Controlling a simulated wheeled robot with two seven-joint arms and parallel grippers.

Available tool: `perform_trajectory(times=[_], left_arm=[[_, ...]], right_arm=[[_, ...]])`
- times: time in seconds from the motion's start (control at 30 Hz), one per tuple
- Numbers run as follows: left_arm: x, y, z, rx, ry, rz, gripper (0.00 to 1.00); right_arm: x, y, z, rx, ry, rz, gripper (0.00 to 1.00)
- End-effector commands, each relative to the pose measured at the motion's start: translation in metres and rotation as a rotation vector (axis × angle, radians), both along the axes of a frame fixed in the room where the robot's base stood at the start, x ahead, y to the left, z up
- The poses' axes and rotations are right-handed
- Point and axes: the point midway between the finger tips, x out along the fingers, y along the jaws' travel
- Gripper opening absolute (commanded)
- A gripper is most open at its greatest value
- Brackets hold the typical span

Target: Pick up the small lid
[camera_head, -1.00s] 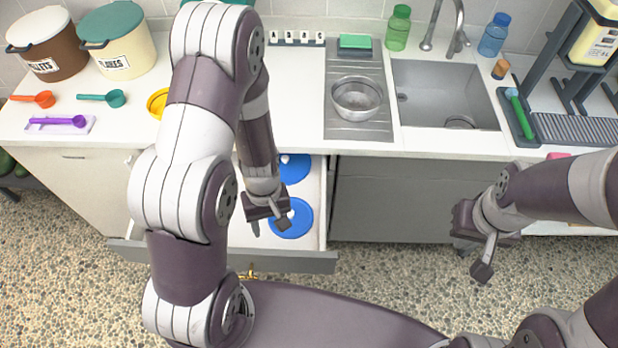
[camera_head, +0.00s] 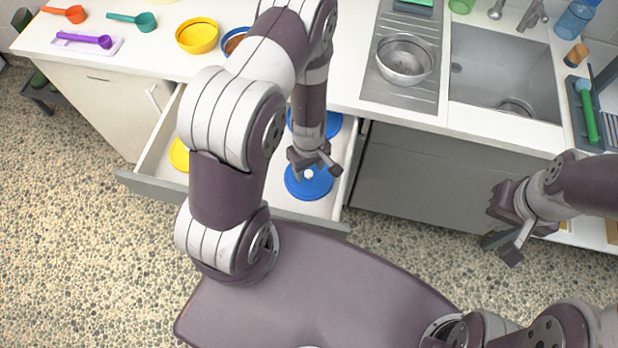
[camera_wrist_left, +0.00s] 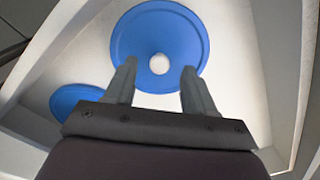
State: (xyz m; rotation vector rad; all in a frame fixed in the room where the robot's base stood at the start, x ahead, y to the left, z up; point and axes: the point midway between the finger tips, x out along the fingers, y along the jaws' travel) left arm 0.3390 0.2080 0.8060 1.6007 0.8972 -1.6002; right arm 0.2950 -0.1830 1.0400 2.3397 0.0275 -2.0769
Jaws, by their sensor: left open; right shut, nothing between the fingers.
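Two blue round lids lie in the open drawer. The front blue lid (camera_head: 309,187) has a white knob; it also shows in the left wrist view (camera_wrist_left: 130,38), with its knob beyond and between the fingertips. The other blue lid (camera_head: 331,124) lies further back, partly hidden by my left arm, and appears at the lower left of the left wrist view (camera_wrist_left: 75,98). A yellow round piece (camera_head: 179,155) shows at the drawer's left. My left gripper (camera_head: 316,168) is open and empty above the front blue lid. My right gripper (camera_head: 500,250) is shut and empty, away from the drawer.
The drawer's front panel (camera_head: 150,188) and side walls surround the lids. The counter above holds a yellow bowl (camera_head: 197,36), coloured scoops, a metal bowl (camera_head: 405,60) and a sink (camera_head: 500,70). My left arm hides the drawer's middle.

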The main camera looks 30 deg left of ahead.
Motion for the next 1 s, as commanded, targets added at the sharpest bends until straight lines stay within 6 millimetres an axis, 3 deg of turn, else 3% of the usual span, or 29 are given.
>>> perform_trajectory(times=[0.1, 0.33, 0.37, 0.5, 0.53, 0.87, 1.0], left_arm=[[0.000, 0.000, -0.017, 0.000, 0.000, 0.000, 0.55], [0.000, 0.000, -0.018, 0.000, 0.000, -0.001, 0.55], [0.000, 0.000, -0.018, 0.000, 0.000, -0.001, 0.48], [0.000, 0.000, -0.017, 0.000, 0.000, -0.001, 0.02], [0.000, 0.000, -0.017, 0.000, 0.000, -0.001, 0.00], [0.000, 0.000, -0.016, 0.000, 0.000, -0.001, 0.00], [0.001, 0.000, -0.002, 0.000, -0.001, -0.001, 0.00]], right_arm=[[0.000, 0.000, -0.007, 0.000, 0.000, 0.000, 0.00], [0.000, 0.000, -0.006, 0.000, 0.000, 0.000, 0.00], [0.000, 0.000, -0.006, 0.000, 0.000, 0.000, 0.00], [0.000, 0.000, -0.006, 0.000, 0.000, 0.000, 0.00], [0.000, 0.000, -0.006, 0.000, 0.000, 0.000, 0.00], [0.000, 0.000, -0.006, 0.000, 0.000, 0.000, 0.00], [0.000, 0.000, 0.002, 0.000, 0.000, 0.000, 0.00]])
